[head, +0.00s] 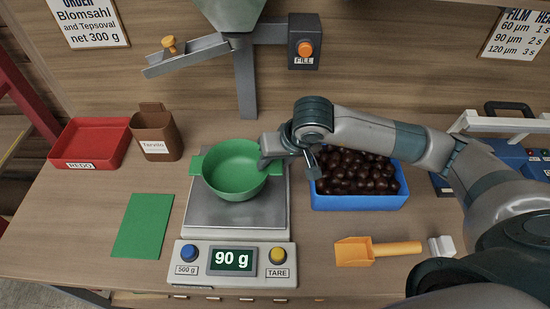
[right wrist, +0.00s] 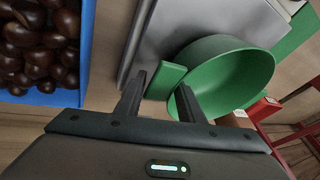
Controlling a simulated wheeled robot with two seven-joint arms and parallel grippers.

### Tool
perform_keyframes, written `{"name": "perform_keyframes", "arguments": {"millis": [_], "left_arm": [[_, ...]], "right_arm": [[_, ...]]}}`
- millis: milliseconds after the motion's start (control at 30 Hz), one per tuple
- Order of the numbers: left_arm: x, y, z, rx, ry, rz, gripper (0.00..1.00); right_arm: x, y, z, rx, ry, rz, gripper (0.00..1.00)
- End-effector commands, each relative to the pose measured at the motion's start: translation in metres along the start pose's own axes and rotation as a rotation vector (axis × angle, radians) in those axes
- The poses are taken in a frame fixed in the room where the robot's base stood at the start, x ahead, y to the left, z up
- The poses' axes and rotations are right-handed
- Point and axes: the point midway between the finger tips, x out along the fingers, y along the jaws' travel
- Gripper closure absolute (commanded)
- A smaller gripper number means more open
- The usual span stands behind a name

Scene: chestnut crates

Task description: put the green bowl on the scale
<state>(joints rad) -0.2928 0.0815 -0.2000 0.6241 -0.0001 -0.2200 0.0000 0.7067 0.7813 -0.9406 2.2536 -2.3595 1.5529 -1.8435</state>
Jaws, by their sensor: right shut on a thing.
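The green bowl (head: 230,180) sits upright on the plate of the scale (head: 237,222), towards its back. It is empty. The scale's display (head: 233,259) reads 90 g. My right gripper (head: 269,160) comes in from the right and is shut on the bowl's right handle. In the right wrist view, the gripper's fingers (right wrist: 160,92) stand on either side of the handle of the bowl (right wrist: 232,75), with the grey scale plate (right wrist: 180,25) behind. My left gripper is in no view.
A blue crate of chestnuts (head: 360,203) stands right of the scale, an orange scoop (head: 375,250) in front of it. A green mat (head: 144,226), a brown cup (head: 156,133) and a red tray (head: 92,143) lie left. A grey chute (head: 187,56) hangs above the scale.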

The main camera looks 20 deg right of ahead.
Motion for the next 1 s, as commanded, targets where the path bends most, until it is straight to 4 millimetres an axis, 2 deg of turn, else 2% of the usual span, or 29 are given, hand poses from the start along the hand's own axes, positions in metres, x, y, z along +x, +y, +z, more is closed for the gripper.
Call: {"name": "perform_keyframes", "arguments": {"millis": [67,167,367,400,433,467,900,1000], "left_arm": [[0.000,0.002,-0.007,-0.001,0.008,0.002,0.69],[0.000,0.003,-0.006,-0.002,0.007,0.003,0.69],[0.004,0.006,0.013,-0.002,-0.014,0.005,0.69],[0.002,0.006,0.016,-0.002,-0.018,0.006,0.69],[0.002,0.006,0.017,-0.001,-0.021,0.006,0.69],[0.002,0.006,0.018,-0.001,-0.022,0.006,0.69],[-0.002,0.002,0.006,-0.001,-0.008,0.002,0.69],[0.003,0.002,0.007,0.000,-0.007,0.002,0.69]], "right_arm": [[0.001,0.001,0.001,0.000,-0.001,0.002,0.92],[0.001,0.001,0.001,0.000,-0.001,0.003,0.92],[0.003,0.002,0.001,0.000,-0.001,0.002,0.92],[0.002,0.001,0.001,0.000,-0.001,0.003,0.56],[0.002,0.001,0.001,0.000,-0.001,0.003,0.49],[0.002,0.001,0.001,0.000,-0.001,0.003,0.46],[-0.001,0.000,0.000,0.000,-0.002,0.002,0.46],[-0.007,0.001,0.000,-0.001,0.001,0.000,0.46]]}}
